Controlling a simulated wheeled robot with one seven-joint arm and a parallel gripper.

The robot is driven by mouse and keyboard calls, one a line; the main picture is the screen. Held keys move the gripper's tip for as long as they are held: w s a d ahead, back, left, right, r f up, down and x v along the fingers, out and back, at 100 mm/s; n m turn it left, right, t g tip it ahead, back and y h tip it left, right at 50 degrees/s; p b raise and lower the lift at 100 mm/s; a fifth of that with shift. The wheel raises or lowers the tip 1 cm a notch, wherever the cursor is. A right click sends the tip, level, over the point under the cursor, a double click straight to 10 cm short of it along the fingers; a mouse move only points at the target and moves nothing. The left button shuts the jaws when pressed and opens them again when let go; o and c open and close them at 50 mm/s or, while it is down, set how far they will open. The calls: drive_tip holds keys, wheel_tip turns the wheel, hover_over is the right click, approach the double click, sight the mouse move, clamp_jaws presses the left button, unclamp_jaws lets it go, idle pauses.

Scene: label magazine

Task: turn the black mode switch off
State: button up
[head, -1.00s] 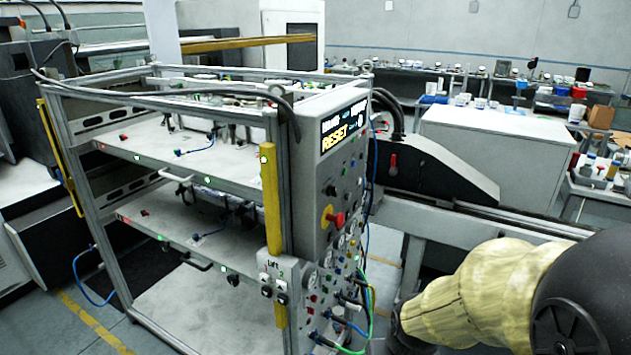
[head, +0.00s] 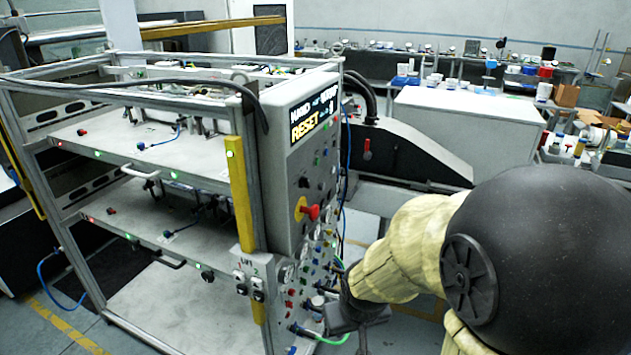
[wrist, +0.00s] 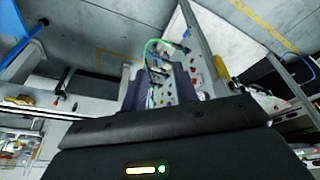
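The grey control panel (head: 290,215) stands on the right front corner of the metal rack, with a lit screen reading RESET. A small black knob (head: 304,182) sits on it above a red knob on a yellow disc (head: 309,212). More black switches (head: 257,284) are on the small box at the rack's corner post. I cannot read which one is the mode switch. My gripper (head: 353,318) is low, right of the panel's lower part, apart from the black knob.
Cables and connectors (head: 328,335) crowd the panel's lower part near my gripper. A yellow post (head: 237,190) runs down the rack's corner. A white cabinet (head: 465,130) stands behind at right. Some bare floor shows between the rack and my arm.

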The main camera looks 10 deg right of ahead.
sight(308, 181)
drive_tip(key=w+d+r+n+t+y+p, duration=0.1)
drive_tip(key=w+d+r+n+t+p, duration=0.2)
drive_tip(key=w, duration=0.4)
drive_tip(key=w+d+r+n+t+y, duration=0.1)
drive_tip(key=w+d+r+t, duration=0.3)
drive_tip(key=w, duration=0.3)
drive_tip(key=w+d+r+n+t+y+p, duration=0.1)
drive_tip(key=w+d+r+n+t+p, duration=0.15)
drive_tip(key=w+r, duration=0.4)
drive_tip(key=s+d+r+n+g+y+p, duration=0.2)
drive_tip(key=n+y, duration=0.6)
drive_tip(key=y, duration=0.4)
wheel_tip(308, 181, up, 2)
drive_tip(key=shift+s+d+r+p, duration=0.1)
drive_tip(key=shift+s+d+p, duration=0.5)
drive_tip(key=shift+s, duration=0.6)
drive_tip(key=shift+n+g, duration=0.25)
drive_tip(key=p+x, duration=0.7)
drive_tip(key=x, duration=0.9)
drive_tip(key=shift+w+a+r, duration=0.1)
drive_tip(key=shift+a, duration=0.1)
drive_tip(key=shift+w+a, duration=0.35)
drive_tip(key=shift+a, duration=0.05)
